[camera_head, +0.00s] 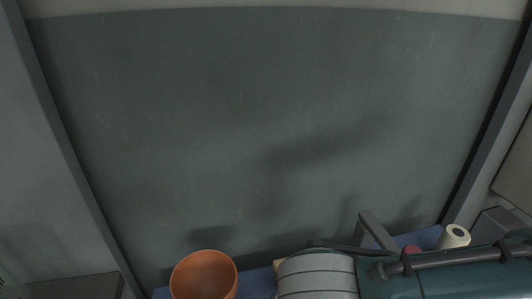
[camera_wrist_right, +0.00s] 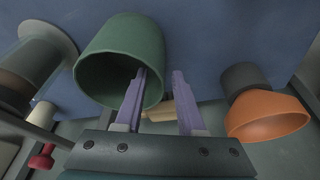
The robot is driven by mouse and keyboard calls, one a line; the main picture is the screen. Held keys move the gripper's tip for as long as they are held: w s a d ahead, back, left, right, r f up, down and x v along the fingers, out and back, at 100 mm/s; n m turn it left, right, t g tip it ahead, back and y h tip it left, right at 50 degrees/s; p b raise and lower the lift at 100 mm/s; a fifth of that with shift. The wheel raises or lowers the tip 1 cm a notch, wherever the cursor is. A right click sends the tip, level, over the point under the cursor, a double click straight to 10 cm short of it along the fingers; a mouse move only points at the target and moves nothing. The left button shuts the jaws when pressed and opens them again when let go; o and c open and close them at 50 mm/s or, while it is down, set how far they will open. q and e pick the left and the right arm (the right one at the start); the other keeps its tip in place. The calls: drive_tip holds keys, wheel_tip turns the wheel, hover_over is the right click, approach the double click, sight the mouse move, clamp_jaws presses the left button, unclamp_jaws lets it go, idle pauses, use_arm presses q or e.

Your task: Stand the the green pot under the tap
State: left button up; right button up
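The green pot (camera_wrist_right: 125,50) shows in the right wrist view, its open mouth facing my right gripper (camera_wrist_right: 158,75). The gripper's two purple fingers are spread. The left finger overlaps the pot's mouth and seems to reach inside it; the right finger is outside the rim. The pot's wall lies between them, with a gap visible on the right finger's side. In the head view I cannot make out the pot; my right arm covers the lower right. I cannot identify the tap for certain in either view. My left gripper does not show.
An orange pot (camera_head: 204,275) stands on the blue surface (camera_head: 257,281); it also shows in the wrist view (camera_wrist_right: 266,115), beside a dark grey cylinder (camera_wrist_right: 244,77). A cream cylinder (camera_head: 455,236), a red object (camera_head: 412,249) and a grey bar (camera_head: 377,231) are at right. A grey wall rises behind.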

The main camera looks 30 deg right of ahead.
drive_tip(key=shift+c, duration=0.2)
clamp_jaws()
idle(1.2)
